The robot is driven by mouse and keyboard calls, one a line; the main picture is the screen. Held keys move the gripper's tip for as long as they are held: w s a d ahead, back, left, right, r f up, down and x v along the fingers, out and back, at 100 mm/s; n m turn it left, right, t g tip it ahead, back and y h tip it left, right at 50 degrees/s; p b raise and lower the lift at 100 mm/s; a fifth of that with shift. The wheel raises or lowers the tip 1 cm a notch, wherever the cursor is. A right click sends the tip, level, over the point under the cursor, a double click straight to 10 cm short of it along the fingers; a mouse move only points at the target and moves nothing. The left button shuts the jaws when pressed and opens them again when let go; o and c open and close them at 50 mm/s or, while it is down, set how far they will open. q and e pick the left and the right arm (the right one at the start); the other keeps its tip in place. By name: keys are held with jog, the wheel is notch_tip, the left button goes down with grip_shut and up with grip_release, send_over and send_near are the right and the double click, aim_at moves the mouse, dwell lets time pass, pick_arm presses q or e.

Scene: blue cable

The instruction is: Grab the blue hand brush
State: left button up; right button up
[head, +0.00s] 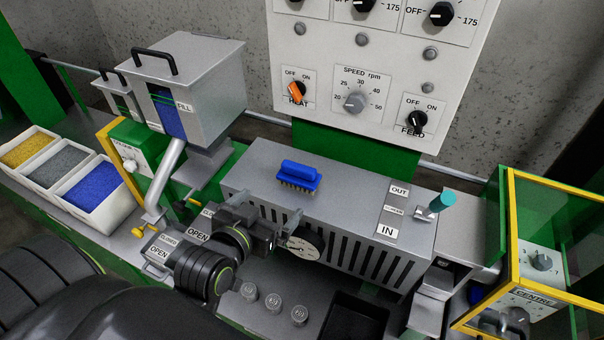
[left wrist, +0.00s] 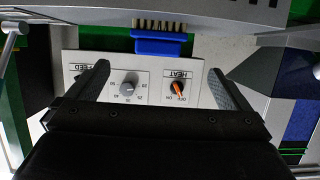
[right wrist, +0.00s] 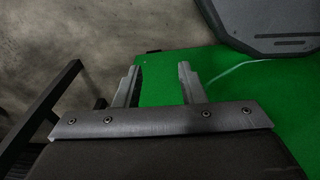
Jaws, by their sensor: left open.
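The blue hand brush (head: 298,176) lies bristles down on top of the grey slotted metal housing (head: 350,195), towards its left half. My left gripper (head: 270,207) is at the front of the housing, short of the brush, with its fingers apart and nothing between them. In the left wrist view the brush (left wrist: 158,42) shows upside down beyond the open fingers (left wrist: 158,80), apart from them. My right gripper (right wrist: 158,75) shows only in its own wrist view, with its fingers apart and empty over a green surface.
A control panel (head: 325,60) with knobs stands behind the housing. A metal hopper (head: 205,95) and pellet bins (head: 90,190) are at the left. A teal-handled part (head: 440,202) is on the housing's right end, with a yellow-framed guard (head: 510,220) beyond.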

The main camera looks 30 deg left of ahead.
aim_at(297, 178)
pick_arm(q)
jog(key=b+x, duration=0.3)
jog(key=x, duration=0.6)
jog(key=shift+w+f, duration=0.15)
jog(key=shift+w, duration=0.25)
jog(key=shift+w+f, duration=0.2)
jog(key=shift+w, duration=0.45)
jog(key=x, duration=0.3)
jog(key=shift+p, duration=0.4)
jog(key=shift+w+f, duration=0.3)
jog(key=shift+w, duration=0.3)
pick_arm(e)
jog(key=f, duration=0.1)
jog(key=s+f, duration=0.1)
jog(key=f, duration=0.1)
jog(key=shift+s+a, duration=0.1)
jog(key=shift+s, duration=0.2)
pick_arm(q)
jog(key=c, duration=0.7)
